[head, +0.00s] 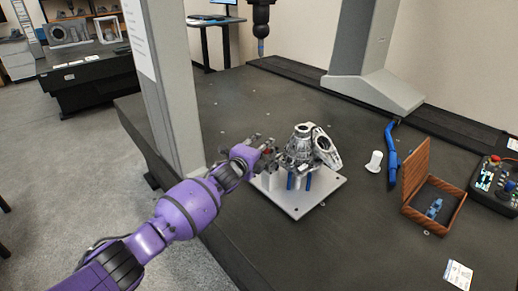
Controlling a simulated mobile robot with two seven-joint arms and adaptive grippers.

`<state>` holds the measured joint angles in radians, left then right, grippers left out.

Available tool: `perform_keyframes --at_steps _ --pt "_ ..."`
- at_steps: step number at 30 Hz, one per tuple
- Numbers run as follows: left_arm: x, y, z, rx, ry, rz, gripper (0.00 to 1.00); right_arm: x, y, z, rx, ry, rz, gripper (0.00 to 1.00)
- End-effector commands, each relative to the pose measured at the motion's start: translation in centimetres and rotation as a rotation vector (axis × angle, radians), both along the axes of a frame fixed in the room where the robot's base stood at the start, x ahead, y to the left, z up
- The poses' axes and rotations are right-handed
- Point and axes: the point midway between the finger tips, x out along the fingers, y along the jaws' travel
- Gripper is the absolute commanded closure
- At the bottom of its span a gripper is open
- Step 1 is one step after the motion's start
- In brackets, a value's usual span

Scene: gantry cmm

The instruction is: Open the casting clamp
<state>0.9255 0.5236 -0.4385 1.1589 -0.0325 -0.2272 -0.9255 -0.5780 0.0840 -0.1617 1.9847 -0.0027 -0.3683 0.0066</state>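A grey metal casting (301,143) with a round opening stands on blue posts on a light square fixture plate (297,201). My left gripper (266,152) is at the left side of the casting, level with its lower half. A small red part (268,153) shows between or just behind its fingers and may belong to the casting clamp. The gripper hides most of the clamp there. Whether the fingers are spread or closed on the red part is too small to tell. My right gripper is not in view.
A grey gantry column (171,100) rises left of the plate, close to my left arm. A probe head (261,30) hangs behind. On the dark table's right are a white spool-like part (374,162), a blue tool (391,150), an open brown box (444,207) and a control pendant (493,185).

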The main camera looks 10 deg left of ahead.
Motion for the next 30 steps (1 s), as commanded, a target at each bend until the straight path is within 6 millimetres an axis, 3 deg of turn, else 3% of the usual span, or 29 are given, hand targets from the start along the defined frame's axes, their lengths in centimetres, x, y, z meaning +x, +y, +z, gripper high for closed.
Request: perform_keyframes --at_steps 1,4,21,30 --pt "-0.6 -1.9 -0.4 -0.016 0.003 -0.028 0.61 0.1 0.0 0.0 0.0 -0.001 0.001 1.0" --pt "-1.1 -1.6 -0.4 -0.016 0.003 -0.027 0.61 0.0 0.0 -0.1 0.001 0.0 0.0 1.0" --pt "-10.0 2.5 1.8 -0.006 0.001 -0.006 0.61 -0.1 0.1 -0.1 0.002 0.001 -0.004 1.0" --pt "-11.4 3.2 2.2 -0.004 0.0 -0.001 0.61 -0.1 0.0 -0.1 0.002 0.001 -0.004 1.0"
